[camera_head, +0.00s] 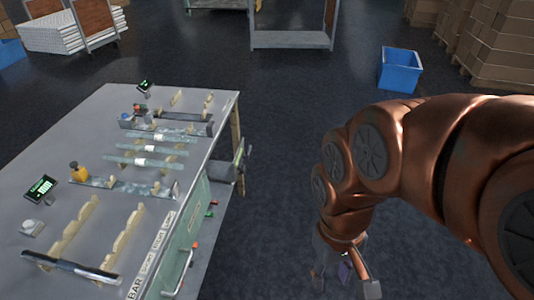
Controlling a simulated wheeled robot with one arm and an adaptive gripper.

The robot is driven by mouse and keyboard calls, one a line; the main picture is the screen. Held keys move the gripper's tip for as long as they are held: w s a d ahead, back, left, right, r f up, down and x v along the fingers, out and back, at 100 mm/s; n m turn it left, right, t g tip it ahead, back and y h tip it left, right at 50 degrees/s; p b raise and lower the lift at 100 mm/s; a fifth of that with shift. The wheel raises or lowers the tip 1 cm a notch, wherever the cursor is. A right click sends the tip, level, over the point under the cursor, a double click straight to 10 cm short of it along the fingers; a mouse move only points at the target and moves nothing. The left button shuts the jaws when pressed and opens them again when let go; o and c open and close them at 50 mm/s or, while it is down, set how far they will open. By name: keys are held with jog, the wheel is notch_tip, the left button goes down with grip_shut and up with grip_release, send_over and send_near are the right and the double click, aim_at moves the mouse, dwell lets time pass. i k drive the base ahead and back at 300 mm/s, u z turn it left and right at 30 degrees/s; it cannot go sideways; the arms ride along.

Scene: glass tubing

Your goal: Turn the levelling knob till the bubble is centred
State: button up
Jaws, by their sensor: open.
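A grey-white table (110,100) with glass-tubing fixtures fills the left side. A small round grey knob-like piece (32,226) sits on a plate near its left front. A yellow piece with a dark top (78,172) stands at the left end of a rail. I cannot tell which of these, if either, is the levelling knob. No level bubble can be made out. My gripper (346,276) hangs low right of the table, over the dark floor, apart from all fixtures. Its fingers are spread and empty; part of it is hidden by my copper-coloured arm.
Glass tubes (148,148) lie across pale notched supports (125,228). Green-lit displays (41,186) stand on the table. A blue bin (400,70) and stacked cartons (500,45) stand behind. The floor between table and arm is clear.

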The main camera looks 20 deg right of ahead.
aim_at(243, 169)
jog(key=z, duration=0.25)
jog(key=i, duration=0.85)
jog(key=u, duration=0.45)
